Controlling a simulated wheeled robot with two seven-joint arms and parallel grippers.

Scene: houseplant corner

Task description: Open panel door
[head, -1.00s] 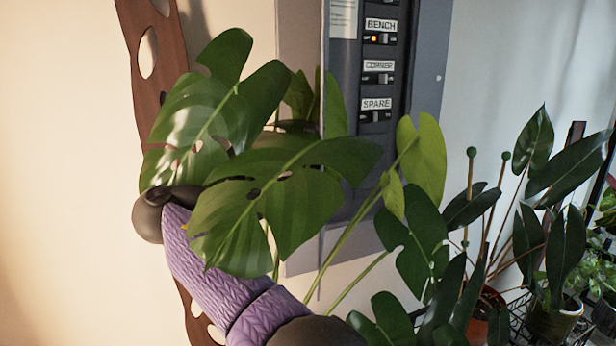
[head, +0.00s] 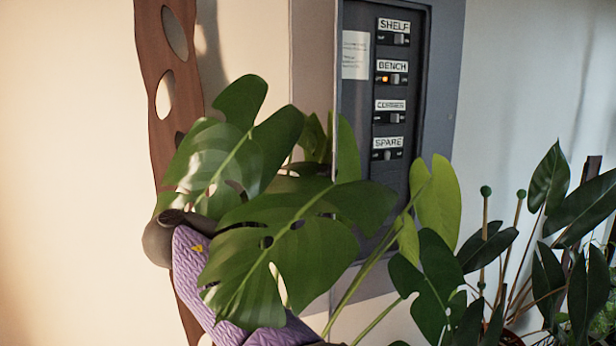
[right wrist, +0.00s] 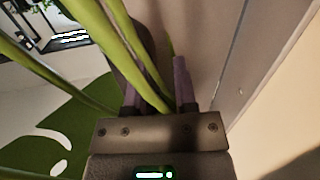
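The grey panel (head: 437,95) is on the wall, its dark inside with labelled switches exposed. The door (head: 311,60) seems to be the narrow pale grey strip at its left, swung out and seen nearly edge-on; leaves cover its lower part. My right arm rises from the bottom behind large leaves. My right gripper (head: 306,170) is mostly hidden there, close to the door strip. In the right wrist view its two fingers (right wrist: 158,85) stand apart, beside a grey flat surface at right. I see nothing held between them. My left gripper is out of view.
A large monstera (head: 300,225) stands in front of the panel's lower part and my right arm. Its stems (right wrist: 135,50) cross close to my right fingers. A brown perforated board (head: 165,110) is at left, and more potted plants (head: 540,240) stand at right.

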